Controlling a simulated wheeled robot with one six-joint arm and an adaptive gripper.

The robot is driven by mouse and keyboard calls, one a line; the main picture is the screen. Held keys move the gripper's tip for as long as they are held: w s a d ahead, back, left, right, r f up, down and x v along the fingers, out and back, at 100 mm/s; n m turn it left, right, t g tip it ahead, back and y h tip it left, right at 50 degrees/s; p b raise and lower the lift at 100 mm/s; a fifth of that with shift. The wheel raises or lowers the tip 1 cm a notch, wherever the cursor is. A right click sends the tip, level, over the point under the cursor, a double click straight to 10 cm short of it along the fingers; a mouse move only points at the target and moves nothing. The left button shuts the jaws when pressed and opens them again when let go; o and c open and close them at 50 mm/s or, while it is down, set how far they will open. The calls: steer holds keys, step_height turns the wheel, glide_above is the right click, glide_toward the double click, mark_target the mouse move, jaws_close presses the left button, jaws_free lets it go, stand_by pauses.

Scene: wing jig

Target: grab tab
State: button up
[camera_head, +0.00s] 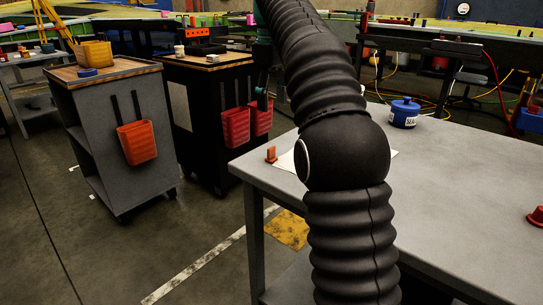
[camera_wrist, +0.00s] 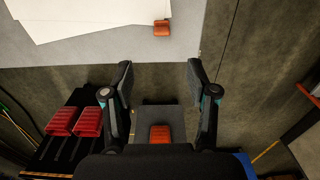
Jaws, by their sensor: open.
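A small orange tab (camera_head: 271,155) stands near the left corner of the grey table, beside a white sheet. In the wrist view the orange tab (camera_wrist: 162,27) is near the table edge, at the top of the picture. My gripper (camera_wrist: 160,76) is open, with its two dark fingers wide apart and nothing between them. The tab lies beyond the fingertips, roughly in line with the gap. In the head view my arm hides most of the gripper.
The grey table (camera_head: 455,215) carries white paper (camera_head: 287,161), a blue labelled jar (camera_head: 404,113) and a red item (camera_head: 536,217). A grey cart (camera_head: 115,125) with an orange bin (camera_head: 137,143) and a black cart (camera_head: 190,110) with red bins (camera_head: 235,127) stand left.

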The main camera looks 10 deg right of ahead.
mark_target(271, 147)
steer(key=f+b, duration=0.2)
steer(key=f, duration=0.4)
steer(key=f+b, duration=0.1)
steer(key=f, duration=0.6)
steer(key=shift+a+f+b, duration=0.2)
steer(key=shift+f+b, duration=0.1)
steer(key=shift+b, duration=0.1)
jaws_close()
